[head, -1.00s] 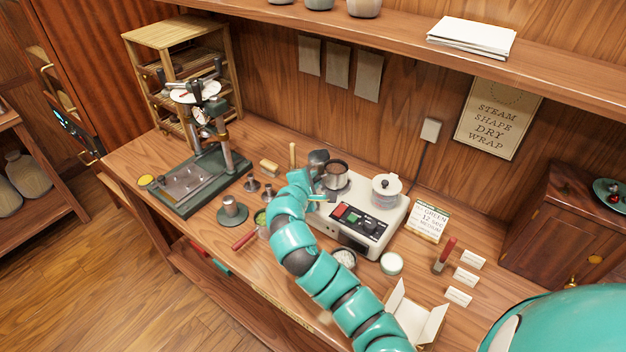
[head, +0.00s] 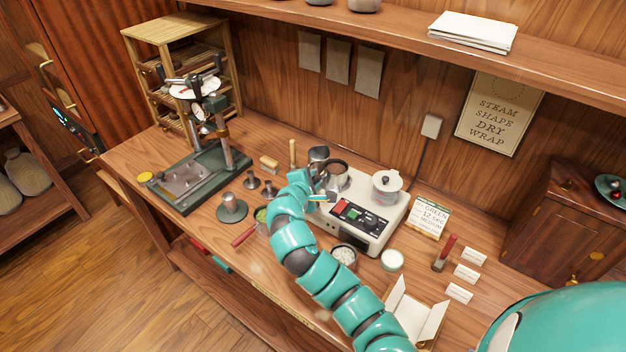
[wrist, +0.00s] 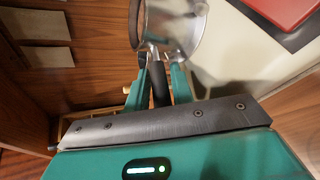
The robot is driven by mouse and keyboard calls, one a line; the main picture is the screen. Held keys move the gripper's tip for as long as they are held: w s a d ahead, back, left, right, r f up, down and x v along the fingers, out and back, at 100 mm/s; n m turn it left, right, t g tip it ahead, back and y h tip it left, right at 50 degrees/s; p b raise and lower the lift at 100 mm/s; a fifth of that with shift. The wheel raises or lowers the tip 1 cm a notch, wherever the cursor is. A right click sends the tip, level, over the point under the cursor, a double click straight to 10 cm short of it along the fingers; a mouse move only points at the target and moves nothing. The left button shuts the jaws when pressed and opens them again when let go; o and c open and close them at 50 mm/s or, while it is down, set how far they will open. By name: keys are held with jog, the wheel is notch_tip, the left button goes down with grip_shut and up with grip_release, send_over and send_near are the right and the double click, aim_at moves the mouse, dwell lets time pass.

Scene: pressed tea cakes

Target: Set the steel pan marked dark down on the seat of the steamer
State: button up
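The steel pan (head: 336,176) is at the left end of the white steamer (head: 358,216) in the head view, open side up. In the wrist view the pan (wrist: 172,25) shows at the top, with its dark handle (wrist: 159,88) running down between my fingers. My gripper (wrist: 162,72) appears shut on that handle; in the head view my gripper (head: 312,194) is at the steamer's left edge. The seat is hidden beneath the pan, so I cannot tell whether the pan touches it. No mark is readable on the pan.
A dark grey vessel (head: 318,156) is just behind the pan. A press (head: 205,165) stands left.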

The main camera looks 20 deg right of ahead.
jog(key=shift+o, duration=1.4)
jog(key=shift+s+a, duration=0.2)
jog(key=shift+s, duration=0.05)
jog(key=p+v, duration=0.2)
jog(key=v, duration=1.4)
jog(key=shift+s+a+r, duration=0.15)
jog(key=shift+s+a, duration=0.05)
jog(key=shift+s, duration=0.05)
